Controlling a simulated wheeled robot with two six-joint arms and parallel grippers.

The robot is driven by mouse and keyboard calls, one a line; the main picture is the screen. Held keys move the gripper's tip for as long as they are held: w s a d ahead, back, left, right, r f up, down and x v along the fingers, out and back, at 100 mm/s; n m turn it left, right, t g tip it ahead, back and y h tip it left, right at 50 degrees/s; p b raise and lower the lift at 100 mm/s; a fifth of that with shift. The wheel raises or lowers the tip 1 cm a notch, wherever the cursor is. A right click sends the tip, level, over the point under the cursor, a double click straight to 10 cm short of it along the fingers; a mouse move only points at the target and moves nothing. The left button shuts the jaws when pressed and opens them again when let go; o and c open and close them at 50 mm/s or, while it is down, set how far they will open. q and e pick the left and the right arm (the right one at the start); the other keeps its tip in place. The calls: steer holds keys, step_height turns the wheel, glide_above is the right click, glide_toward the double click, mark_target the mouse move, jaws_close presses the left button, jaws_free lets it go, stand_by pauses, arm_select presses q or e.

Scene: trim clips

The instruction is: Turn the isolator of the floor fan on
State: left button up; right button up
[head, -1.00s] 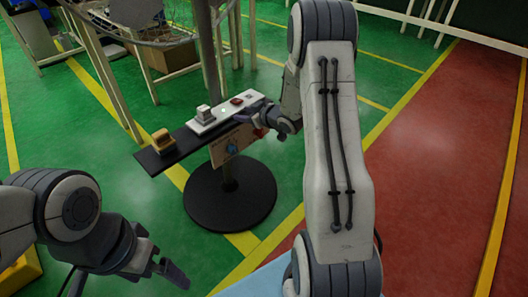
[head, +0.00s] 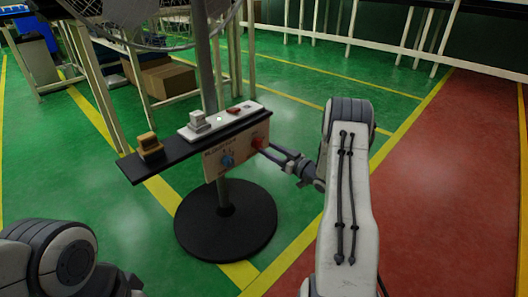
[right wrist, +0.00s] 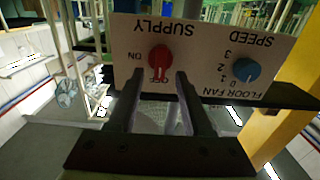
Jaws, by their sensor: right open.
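The floor fan's control panel (head: 240,148) hangs under a dark shelf on the fan's pole. It bears a red supply knob (head: 258,143) and a blue speed knob (head: 226,161). In the right wrist view the panel (right wrist: 205,50) is upside down; the red knob (right wrist: 158,58) lies between ON and OFF labels and its grip appears to point at OFF. My right gripper (head: 270,151) is open in front of the red knob, its fingers (right wrist: 158,80) on either side of it in the picture; contact cannot be told. My left gripper's fingers are out of the frame.
The dark shelf (head: 180,158) carries a yellowish block (head: 150,148) and a white strip (head: 237,116) with small items. The round black base (head: 232,235) stands on green floor. A blue speed knob (right wrist: 246,70) is beside the red one. Cardboard boxes are behind.

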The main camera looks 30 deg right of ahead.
mark_target(261, 145)
steer(key=shift+b+x, duration=0.4)
steer(key=shift+x, duration=1.25)
steer(key=shift+c, duration=0.3)
jaws_close()
